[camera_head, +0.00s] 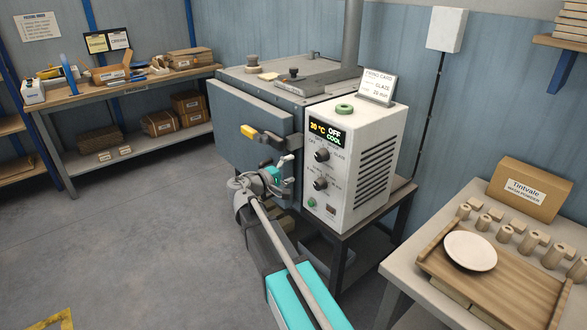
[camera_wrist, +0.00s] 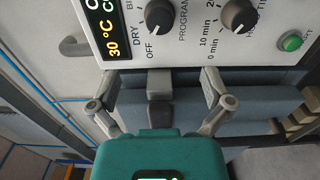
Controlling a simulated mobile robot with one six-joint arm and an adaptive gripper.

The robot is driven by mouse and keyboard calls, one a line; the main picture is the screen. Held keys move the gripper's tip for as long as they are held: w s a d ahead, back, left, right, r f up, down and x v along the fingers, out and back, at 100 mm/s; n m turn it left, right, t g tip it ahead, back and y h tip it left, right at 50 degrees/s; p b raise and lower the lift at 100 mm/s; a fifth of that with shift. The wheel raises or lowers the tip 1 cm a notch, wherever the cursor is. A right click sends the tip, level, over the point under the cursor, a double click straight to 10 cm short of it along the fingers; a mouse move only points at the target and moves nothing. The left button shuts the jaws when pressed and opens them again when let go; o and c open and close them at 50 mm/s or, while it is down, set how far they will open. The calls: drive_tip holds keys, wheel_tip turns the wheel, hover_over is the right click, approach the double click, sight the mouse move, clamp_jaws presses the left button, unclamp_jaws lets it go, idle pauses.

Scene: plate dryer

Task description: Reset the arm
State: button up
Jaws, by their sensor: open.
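My gripper (camera_head: 281,172) is in front of the dryer, just left of the white control box, below a latch handle with a yellow end (camera_head: 262,136). In the wrist view my gripper (camera_wrist: 160,86) is open, its two fingers spread wide. A grey and dark block (camera_wrist: 159,97) shows between them; I cannot tell whether they touch it. The dryer's grey door (camera_head: 245,122) looks closed or nearly so. A white plate (camera_head: 470,251) lies on a wooden board at the right.
The wooden board (camera_head: 530,296) and several pegs stand on the right table, with a cardboard box (camera_head: 529,188) behind. A workbench (camera_head: 125,92) with boxes is at the back left. The floor (camera_head: 140,220) left of my arm is clear. A card stand (camera_head: 377,87) sits on the control box.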

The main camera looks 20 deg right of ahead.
drive_tip(key=shift+s, duration=0.1)
idle(0.3)
drive_tip(key=s+f+m+g+y+p, duration=0.4)
drive_tip(key=s+f+y, duration=0.3)
drive_tip(key=s, duration=0.4)
drive_tip(key=s+a+f+g+y+p, duration=0.2)
drive_tip(key=s+a+y+p, duration=0.3)
drive_tip(key=s+a+y, duration=0.5)
drive_tip(key=shift+s+a, duration=0.25)
drive_tip(key=shift+s, duration=0.25)
idle(0.3)
